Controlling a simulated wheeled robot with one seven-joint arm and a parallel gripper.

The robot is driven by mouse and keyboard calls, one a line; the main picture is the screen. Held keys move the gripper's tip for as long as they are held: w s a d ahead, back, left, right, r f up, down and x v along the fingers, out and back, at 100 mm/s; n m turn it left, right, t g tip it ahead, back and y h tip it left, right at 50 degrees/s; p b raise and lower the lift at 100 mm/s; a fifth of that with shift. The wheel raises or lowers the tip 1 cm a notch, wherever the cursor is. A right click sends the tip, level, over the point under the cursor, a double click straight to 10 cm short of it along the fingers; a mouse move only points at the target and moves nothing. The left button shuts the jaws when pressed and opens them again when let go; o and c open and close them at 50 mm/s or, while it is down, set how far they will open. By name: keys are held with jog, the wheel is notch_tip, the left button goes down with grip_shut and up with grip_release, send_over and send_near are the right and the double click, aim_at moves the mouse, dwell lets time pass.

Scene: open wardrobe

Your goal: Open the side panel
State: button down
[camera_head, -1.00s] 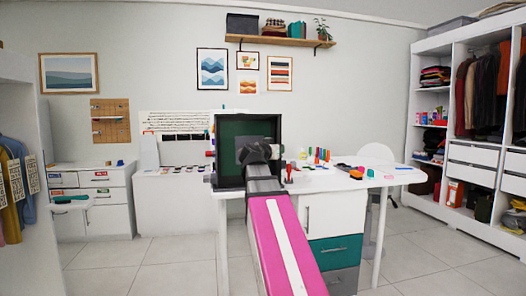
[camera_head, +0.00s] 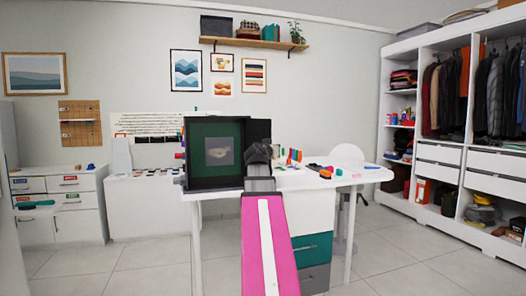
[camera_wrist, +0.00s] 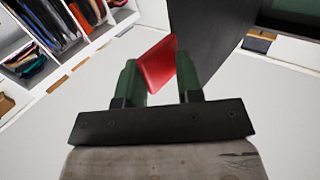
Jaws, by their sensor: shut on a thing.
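A dark box (camera_head: 187,160) with a green inside (camera_head: 220,128) stands open toward me on the white table. Its dark side panel (camera_head: 259,130) stands swung out at the box's right edge. In the wrist view the panel (camera_wrist: 205,30) rises as a dark slab. A red handle (camera_wrist: 157,62) adjoins the panel. My gripper (camera_wrist: 160,75) is shut on this handle, with a green finger on either side. In the head view my arm's dark end covers the panel's lower part, and the handle is hidden there.
The white table (camera_head: 325,181) carries several coloured small items to the right of the box. Drawers (camera_head: 312,248) stand beneath it. An open wardrobe (camera_head: 400,150) stands at the right. Tiled floor (camera_head: 110,270) is clear at the left front.

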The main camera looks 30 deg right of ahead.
jog(key=shift+d, duration=0.8)
jog(key=c, duration=1.2)
grip_release()
jog(key=shift+c, duration=0.2)
jog(key=v, duration=1)
jog(key=shift+s+a, duration=0.25)
jog(key=shift+a, duration=0.05)
jog(key=shift+f, duration=0.1)
